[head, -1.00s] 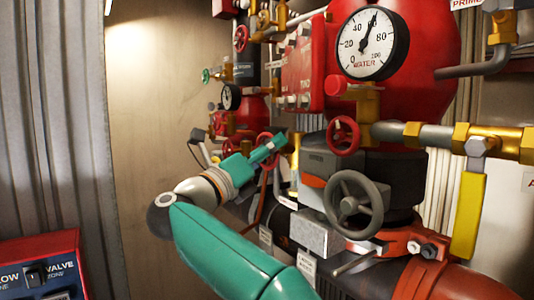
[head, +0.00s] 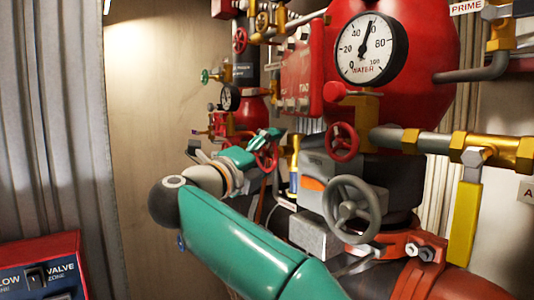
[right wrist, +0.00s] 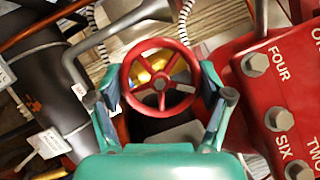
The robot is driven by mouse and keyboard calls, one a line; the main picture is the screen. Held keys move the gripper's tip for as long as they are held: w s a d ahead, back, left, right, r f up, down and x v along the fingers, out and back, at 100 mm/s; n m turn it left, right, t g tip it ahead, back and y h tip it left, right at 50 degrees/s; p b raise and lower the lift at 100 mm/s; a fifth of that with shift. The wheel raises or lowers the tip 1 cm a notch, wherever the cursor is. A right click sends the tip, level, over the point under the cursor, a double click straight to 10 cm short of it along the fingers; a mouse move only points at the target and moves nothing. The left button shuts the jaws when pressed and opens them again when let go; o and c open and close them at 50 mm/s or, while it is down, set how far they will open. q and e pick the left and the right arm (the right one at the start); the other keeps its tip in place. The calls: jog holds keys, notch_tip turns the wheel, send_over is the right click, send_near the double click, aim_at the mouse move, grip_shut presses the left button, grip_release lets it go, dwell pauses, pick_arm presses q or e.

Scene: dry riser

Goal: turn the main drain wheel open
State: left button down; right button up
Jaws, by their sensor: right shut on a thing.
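My right gripper (head: 264,142) is at a small red handwheel (head: 266,157) among the red pipework left of centre in the head view. In the right wrist view the red handwheel (right wrist: 161,83) faces me, and the fingers of my right gripper (right wrist: 160,88) close on its rim from left and right. Brass shows behind the spokes. The frames show no label naming this wheel. My left gripper is not in view.
A grey handwheel (head: 354,209), another red handwheel (head: 342,141) and a water gauge (head: 371,48) stand to the right. A red numbered panel (right wrist: 283,90) is close on the right in the wrist view. A dark pipe (right wrist: 47,92) runs at left.

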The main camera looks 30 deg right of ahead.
jog(key=shift+w+f+n, duration=0.1)
jog(key=shift+n, duration=0.2)
jog(key=o, duration=1.1)
jog(key=shift+a, duration=0.1)
jog(key=v, duration=1.2)
